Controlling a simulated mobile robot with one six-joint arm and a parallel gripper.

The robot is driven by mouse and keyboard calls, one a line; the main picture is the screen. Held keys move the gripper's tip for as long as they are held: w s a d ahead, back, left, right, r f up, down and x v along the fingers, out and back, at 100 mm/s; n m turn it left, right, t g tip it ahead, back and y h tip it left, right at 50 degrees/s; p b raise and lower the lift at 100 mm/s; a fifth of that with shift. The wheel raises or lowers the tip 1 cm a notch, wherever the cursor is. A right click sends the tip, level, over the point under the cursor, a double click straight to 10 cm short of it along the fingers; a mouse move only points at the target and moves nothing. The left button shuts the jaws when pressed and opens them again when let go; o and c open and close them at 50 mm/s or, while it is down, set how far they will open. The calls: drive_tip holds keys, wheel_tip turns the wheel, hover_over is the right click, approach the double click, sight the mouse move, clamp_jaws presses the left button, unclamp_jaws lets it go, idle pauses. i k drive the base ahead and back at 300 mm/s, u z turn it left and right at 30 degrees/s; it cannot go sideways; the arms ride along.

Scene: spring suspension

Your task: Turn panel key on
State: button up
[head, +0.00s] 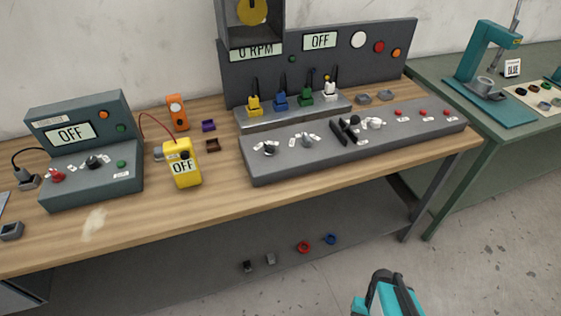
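A large grey control panel (350,142) lies along the right half of the wooden bench. It bears white-and-dark knobs or keys, one at the left (270,149), one in the middle (307,140) and one at the right (375,123). Behind it stands an upright dark board (400,68) with a display (320,40) reading OFF. A smaller grey box (120,178) at the left has its own OFF display (69,134), a black knob (94,162) and a red knob (57,175). Which control is the panel key is too small to tell. My gripper's fingers are not visible.
A yellow meter (184,170) reading OFF stands between the panels, near an orange device (177,112). Yellow, blue, green and white plugs stand on a raised strip (290,117). Small rings and blocks lie under the bench. A teal press (490,70) stands on the right table.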

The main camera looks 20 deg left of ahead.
sight(270, 150)
drive_tip(key=k, duration=1.8)
drive_tip(key=u, duration=1.5)
drive_tip(key=i, duration=1.05)
drive_tip(key=z, duration=0.1)
